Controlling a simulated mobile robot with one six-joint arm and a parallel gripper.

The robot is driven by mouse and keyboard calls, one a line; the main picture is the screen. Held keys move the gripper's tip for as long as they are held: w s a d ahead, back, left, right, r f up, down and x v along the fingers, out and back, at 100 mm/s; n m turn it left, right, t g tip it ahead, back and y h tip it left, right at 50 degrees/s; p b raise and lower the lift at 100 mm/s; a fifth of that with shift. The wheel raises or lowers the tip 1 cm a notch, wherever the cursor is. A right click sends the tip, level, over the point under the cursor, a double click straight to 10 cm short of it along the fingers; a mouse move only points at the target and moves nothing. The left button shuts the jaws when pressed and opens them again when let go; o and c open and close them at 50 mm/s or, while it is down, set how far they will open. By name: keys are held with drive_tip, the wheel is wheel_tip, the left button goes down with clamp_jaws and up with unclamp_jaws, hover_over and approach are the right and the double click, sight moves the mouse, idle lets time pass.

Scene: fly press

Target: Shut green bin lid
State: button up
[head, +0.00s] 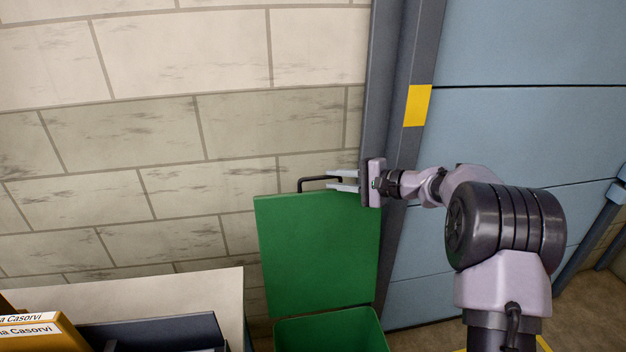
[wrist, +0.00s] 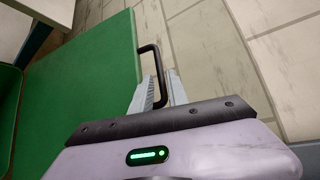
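The green bin (head: 330,332) stands at the bottom centre of the head view, with its lid (head: 318,250) raised upright against the wall. The lid also fills the left of the wrist view (wrist: 85,85). A black bar handle (head: 312,180) stands out from the lid's top edge; it shows in the wrist view too (wrist: 153,47). My gripper (head: 343,181) is at the handle's right end. Its two fingers (wrist: 160,88) are apart, with the handle bar between them and a gap visible. I cannot tell whether either finger touches the bar.
A pale brick wall (head: 150,130) is behind the lid. A blue panelled door (head: 530,130) with a grey frame (head: 392,90) is on the right. A pale table (head: 232,295) with orange binders (head: 40,330) and a dark tray (head: 155,330) stands left of the bin.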

sight(319, 177)
drive_tip(key=b+x, duration=0.1)
drive_tip(key=x, duration=0.6)
drive_tip(key=shift+w+a+f, duration=0.1)
drive_tip(key=shift+w+a, duration=0.1)
drive_tip(key=shift+a, duration=0.1)
clamp_jaws()
idle(1.0)
